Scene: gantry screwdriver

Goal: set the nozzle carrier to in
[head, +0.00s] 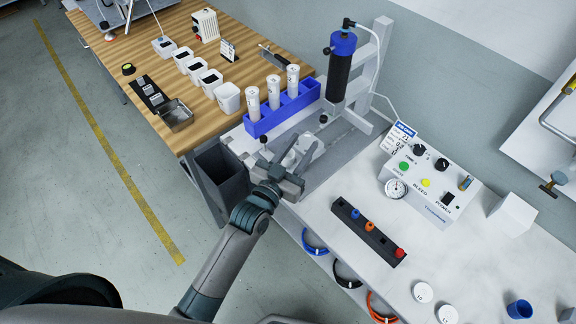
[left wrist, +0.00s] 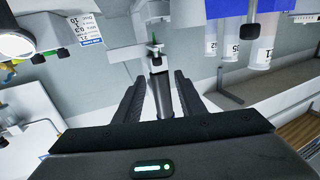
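My left gripper (head: 298,152) is over the light grey fixture on the bench, below and left of the black, blue-capped barrel (head: 340,68). In the left wrist view its two dark fingers (left wrist: 158,95) stand apart with a gap between them. The barrel's dark cylinder (left wrist: 162,96) shows in that gap, seemingly beyond the fingertips. A small black knob (head: 323,118) sits below the barrel; a similar knob (left wrist: 155,48) shows ahead of the fingers. I cannot tell for sure which part is the nozzle carrier, or its position. My right gripper is not in view.
A blue rack (head: 262,123) with white tubes stands close behind the gripper. A grey upright post (head: 378,62) backs the barrel. A control box (head: 430,180) and a dark holder with coloured caps (head: 368,232) lie to the right. A dark bin (head: 222,172) is at left.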

